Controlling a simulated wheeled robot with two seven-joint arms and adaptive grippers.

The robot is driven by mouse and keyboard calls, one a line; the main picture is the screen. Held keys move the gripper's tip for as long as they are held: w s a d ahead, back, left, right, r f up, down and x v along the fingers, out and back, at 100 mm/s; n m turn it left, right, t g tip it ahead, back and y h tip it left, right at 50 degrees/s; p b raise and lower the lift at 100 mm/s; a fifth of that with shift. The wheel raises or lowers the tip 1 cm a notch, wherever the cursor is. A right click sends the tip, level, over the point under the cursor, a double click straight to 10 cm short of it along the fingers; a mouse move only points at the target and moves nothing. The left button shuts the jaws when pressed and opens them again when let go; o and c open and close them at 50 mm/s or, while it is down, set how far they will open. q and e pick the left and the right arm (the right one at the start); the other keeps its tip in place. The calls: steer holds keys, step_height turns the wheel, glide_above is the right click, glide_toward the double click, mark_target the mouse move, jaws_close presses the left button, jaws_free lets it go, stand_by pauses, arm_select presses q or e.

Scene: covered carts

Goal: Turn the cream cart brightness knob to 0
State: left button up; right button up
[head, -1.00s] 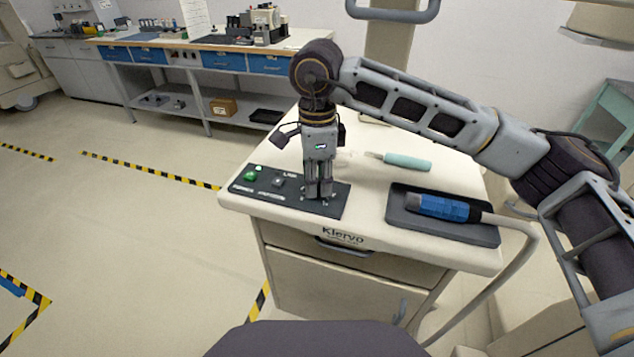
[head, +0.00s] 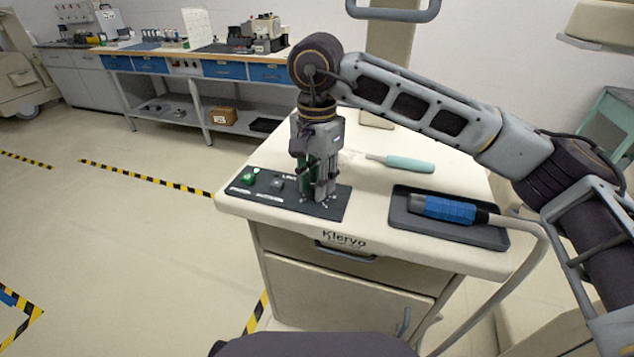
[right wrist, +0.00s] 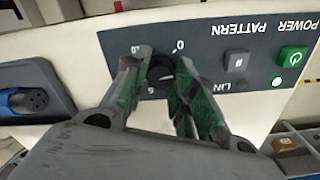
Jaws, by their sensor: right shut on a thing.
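The cream cart (head: 400,262), marked Klervo, stands in front of me with a dark control panel (head: 335,213) at its near left top corner. My right gripper (head: 318,197) points straight down onto the right part of this panel. In the right wrist view its two fingers are shut on the black brightness knob (right wrist: 160,73), one on each side. A "0" and a "10" are printed on the panel around the knob. The knob's pointer cannot be made out. In the head view the fingers hide the knob. My left gripper is not in view.
A green power button (head: 249,177) and a grey pattern button (head: 277,184) sit left of the knob. A blue-handled probe (head: 443,209) lies in a dark tray (head: 492,237) at the right. A pale green-handled tool (head: 408,163) lies behind the panel.

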steer(key=n, duration=0.3)
steer(key=shift+n+b, duration=0.35)
steer(key=shift+n, duration=0.05)
steer(key=shift+r+n, duration=0.1)
steer(key=shift+n, duration=0.9)
steer(key=shift+w+n, duration=0.1)
steer(key=shift+n, duration=0.6)
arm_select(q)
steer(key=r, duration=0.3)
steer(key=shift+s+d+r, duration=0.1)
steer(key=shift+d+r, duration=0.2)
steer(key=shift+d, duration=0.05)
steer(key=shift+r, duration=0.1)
arm_select(e)
steer(key=shift+n, duration=0.3)
steer(key=o, duration=1)
steer(key=shift+o, duration=0.2)
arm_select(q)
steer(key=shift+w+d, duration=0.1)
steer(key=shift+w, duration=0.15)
